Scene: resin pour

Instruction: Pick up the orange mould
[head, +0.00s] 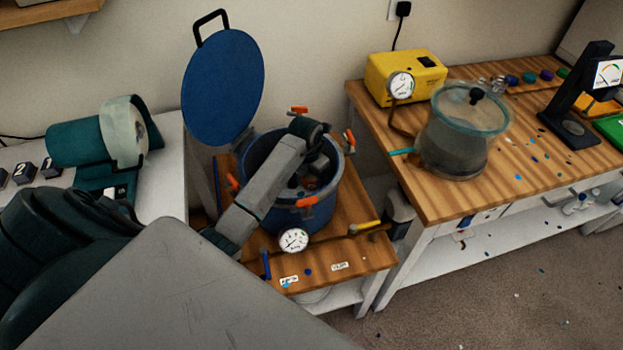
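My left arm reaches over the open blue pressure pot (262,168), and my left gripper (306,184) points down inside it. A small patch of orange (312,182) shows in the pot by the fingers; it may be the orange mould, but the gripper and wrist hide most of it. I cannot tell whether the fingers are open or shut, or whether they touch it. Another flat orange thing (602,107) lies on the right bench, partly behind a dark stand. My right gripper is out of view.
The pot's blue lid (223,88) stands raised behind it. Orange clamps (307,203) ring its rim, and a gauge (293,240) sits in front. The right bench holds a glass-lidded chamber (462,130), a yellow pump (405,75) and a dark stand (577,105).

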